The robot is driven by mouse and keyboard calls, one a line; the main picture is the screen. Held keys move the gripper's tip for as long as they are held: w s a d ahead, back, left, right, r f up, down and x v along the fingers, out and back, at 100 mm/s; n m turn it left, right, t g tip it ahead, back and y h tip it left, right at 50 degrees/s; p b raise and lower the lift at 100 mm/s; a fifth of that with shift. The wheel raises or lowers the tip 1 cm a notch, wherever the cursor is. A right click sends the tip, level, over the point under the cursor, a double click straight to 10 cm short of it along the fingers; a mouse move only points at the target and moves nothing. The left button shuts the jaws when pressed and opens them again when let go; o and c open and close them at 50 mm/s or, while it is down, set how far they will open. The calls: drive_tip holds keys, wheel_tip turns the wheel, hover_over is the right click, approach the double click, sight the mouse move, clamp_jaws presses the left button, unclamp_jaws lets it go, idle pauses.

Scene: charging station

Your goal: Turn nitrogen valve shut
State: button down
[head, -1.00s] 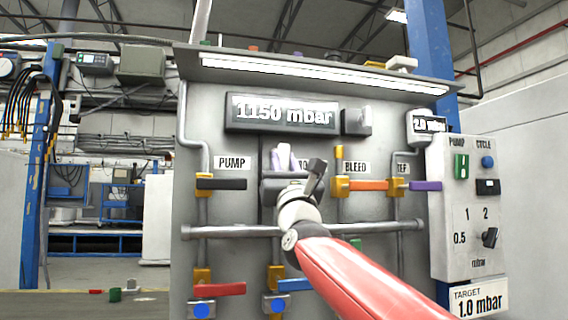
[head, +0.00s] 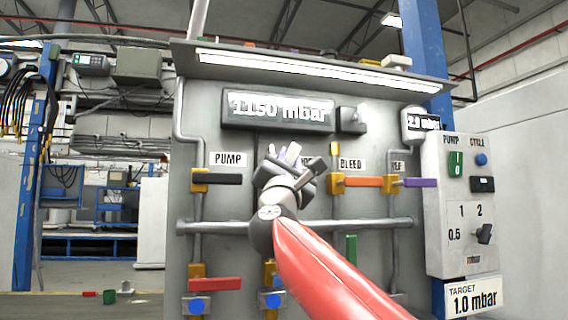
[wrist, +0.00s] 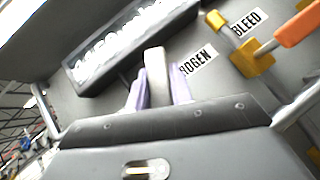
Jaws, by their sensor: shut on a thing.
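The nitrogen valve handle is a pale grey bar (wrist: 156,75) between my gripper's purple fingers in the wrist view. My gripper (wrist: 160,88) is shut on it. The partly covered NITROGEN label (wrist: 197,62) is just right of the fingers, with only its last letters readable. In the head view my gripper (head: 283,155) is at the panel between the PUMP and BLEED labels, and its body and my red arm hide most of the valve. The valve's body and stem are hidden in both views.
The black PUMP handle (head: 222,179) lies level at left. The orange BLEED handle (head: 363,182) and a purple handle (head: 418,183) are close at right. A horizontal pipe (head: 350,225) runs below my gripper. The display (head: 278,111) above reads 1150 mbar.

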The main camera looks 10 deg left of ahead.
drive_tip(key=shift+w+d+f+m+g+h+p, duration=0.15)
drive_tip(key=shift+d+f+m+g+h+p, duration=0.2)
drive_tip(key=shift+m+g+h, duration=1.15)
drive_tip(key=shift+w+d+f+m+g+h+p, duration=0.35)
drive_tip(key=shift+m+h, duration=0.55)
drive_tip(key=shift+m, duration=1.35)
drive_tip(key=shift+d+f+m+g+h+p, duration=0.25)
drive_tip(key=shift+f+m+g+h+p, duration=0.25)
drive_tip(key=shift+m+g+h, duration=1)
drive_tip(key=shift+m+t+y, duration=0.3)
drive_tip(key=shift+m+t, duration=0.15)
drive_tip(key=c, duration=1.2)
unclamp_jaws()
drive_tip(key=shift+c, duration=0.2)
drive_tip(key=b+v, duration=0.4)
drive_tip(key=v, duration=0.3)
drive_tip(key=shift+s, duration=0.35)
